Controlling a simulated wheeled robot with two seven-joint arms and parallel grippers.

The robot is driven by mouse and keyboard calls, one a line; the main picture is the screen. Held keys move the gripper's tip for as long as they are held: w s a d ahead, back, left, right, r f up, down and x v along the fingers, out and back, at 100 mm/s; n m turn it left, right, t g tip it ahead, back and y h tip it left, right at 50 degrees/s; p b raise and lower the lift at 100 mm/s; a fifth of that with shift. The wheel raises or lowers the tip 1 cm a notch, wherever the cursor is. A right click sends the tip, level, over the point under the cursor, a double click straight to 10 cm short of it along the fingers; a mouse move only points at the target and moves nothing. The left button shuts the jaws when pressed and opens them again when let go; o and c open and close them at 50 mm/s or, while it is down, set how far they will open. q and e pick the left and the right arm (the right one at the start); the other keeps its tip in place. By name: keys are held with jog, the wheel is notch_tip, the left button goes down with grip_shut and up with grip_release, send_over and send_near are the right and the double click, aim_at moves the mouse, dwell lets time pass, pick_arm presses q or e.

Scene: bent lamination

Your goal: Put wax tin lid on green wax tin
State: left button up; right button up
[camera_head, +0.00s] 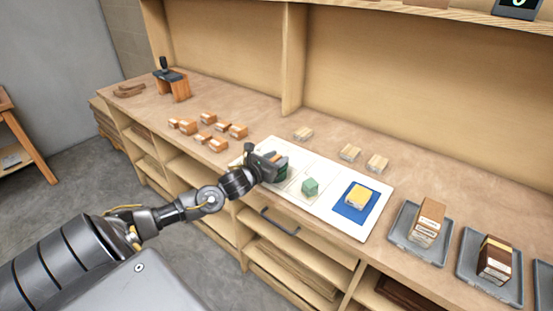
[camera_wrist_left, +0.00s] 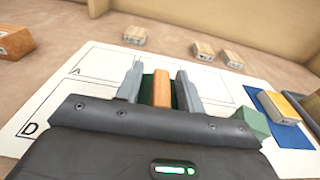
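No tin or lid can be clearly made out. A small green block (camera_head: 310,187) sits on the white board, right of my left gripper; it also shows in the left wrist view (camera_wrist_left: 252,123). My left gripper (camera_head: 273,161) is over the board's left part. In the left wrist view its fingers (camera_wrist_left: 160,86) stand apart on either side of an orange-brown block (camera_wrist_left: 162,91), with a gap at least on the left. A dark green patch (camera_wrist_left: 147,88) shows behind that block. The block's lower part is hidden by the gripper. My right gripper is not in view.
The white board (camera_head: 345,227) also bears a yellow-topped block (camera_head: 358,196) on a blue patch (camera_head: 352,213). Several orange blocks (camera_head: 217,145) lie left, and pale blocks (camera_head: 349,152) behind. Grey trays (camera_head: 400,233) with stacked blocks stand right. A clamp-like stand (camera_head: 174,84) is far left.

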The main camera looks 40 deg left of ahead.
pick_arm(q)
jog(key=shift+r, duration=0.1)
jog(key=s+r+b, duration=0.1)
jog(key=s+b, duration=0.1)
jog(key=s, duration=1)
jog(key=shift+d+r, duration=0.15)
jog(key=shift+r, duration=0.15)
